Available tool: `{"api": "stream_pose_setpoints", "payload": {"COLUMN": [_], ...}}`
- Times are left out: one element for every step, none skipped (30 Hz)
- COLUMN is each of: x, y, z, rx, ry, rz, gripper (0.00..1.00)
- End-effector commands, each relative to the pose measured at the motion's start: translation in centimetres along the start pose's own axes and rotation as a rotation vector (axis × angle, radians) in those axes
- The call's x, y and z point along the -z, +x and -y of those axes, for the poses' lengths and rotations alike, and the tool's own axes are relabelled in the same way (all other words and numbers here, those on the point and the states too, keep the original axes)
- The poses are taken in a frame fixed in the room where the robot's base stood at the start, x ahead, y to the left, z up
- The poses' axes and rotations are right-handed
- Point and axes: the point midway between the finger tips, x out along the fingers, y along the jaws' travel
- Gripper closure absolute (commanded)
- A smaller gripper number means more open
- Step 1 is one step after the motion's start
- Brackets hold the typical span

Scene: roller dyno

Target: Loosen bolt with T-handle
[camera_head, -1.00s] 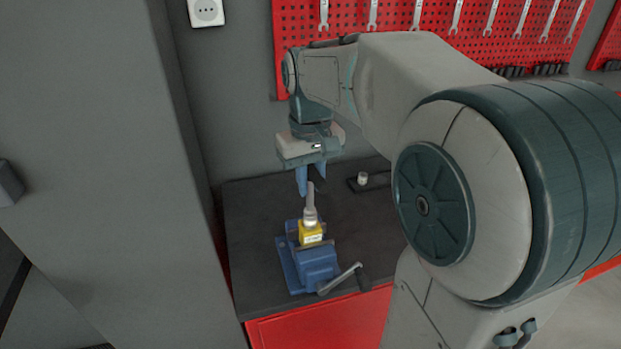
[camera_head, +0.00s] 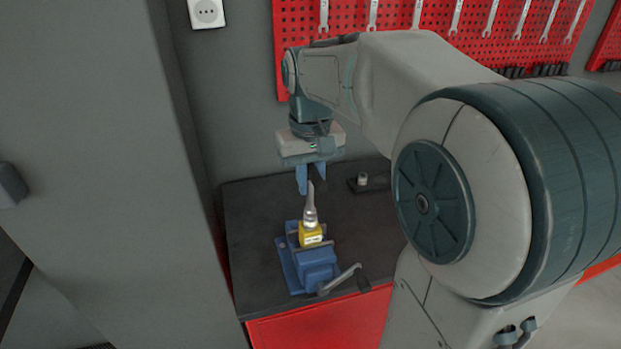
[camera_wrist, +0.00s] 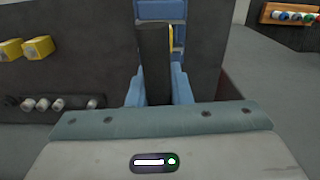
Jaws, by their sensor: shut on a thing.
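A blue vise (camera_head: 313,268) stands on the dark bench top and clamps a yellow block (camera_head: 311,236). A grey T-handle (camera_head: 310,207) stands on the block. My gripper (camera_head: 311,185) points down over it. In the wrist view, the dark bar of the T-handle (camera_wrist: 153,62) lies between the two blue fingers of my gripper (camera_wrist: 156,92), which is shut on it. The bar hides most of the yellow block, of which a thin edge (camera_wrist: 171,40) shows. The bolt itself is hidden.
The vise's crank (camera_head: 340,279) sticks out at the front right. A small dark holder (camera_head: 375,182) lies behind on the bench (camera_head: 255,215). Yellow blocks (camera_wrist: 38,47) and several metal pieces show at left in the wrist view. A red pegboard (camera_head: 400,40) with wrenches hangs behind.

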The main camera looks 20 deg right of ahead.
Motion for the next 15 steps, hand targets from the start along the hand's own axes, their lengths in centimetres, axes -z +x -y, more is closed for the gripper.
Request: {"api": "stream_pose_setpoints", "payload": {"x": [0.01, 0.01, 0.01, 0.01, 0.01, 0.01, 0.00, 0.00, 0.00, 0.00, 0.00, 0.00, 0.00, 0.00, 0.00], "y": [-0.26, -0.32, -0.40, -0.46, -0.52, -0.60, -0.66, -0.72, -0.80, -0.86, -0.92, -1.00, -1.06, -1.10, -1.15], "z": [0.00, 0.00, 0.00, 0.00, 0.00, 0.00, 0.00, 0.00, 0.00, 0.00, 0.00, 0.00, 0.00, -0.01, 0.00], "rx": [0.000, 0.000, 0.000, 0.000, 0.000, 0.000, 0.000, 0.000, 0.000, 0.000, 0.000, 0.000, 0.000, 0.000, 0.000], "ry": [0.000, 0.000, 0.000, 0.000, 0.000, 0.000, 0.000, 0.000, 0.000, 0.000, 0.000, 0.000, 0.000, 0.000, 0.000], "rz": [-0.001, -0.001, -0.001, -0.001, -0.001, -0.001, -0.001, -0.001, -0.001, -0.001, -0.001, -0.001, -0.001, -0.001, -0.001], "gripper": [1.00, 1.00, 1.00, 1.00, 1.00, 1.00, 1.00, 1.00, 1.00, 1.00, 1.00, 1.00, 1.00, 1.00, 1.00]}}
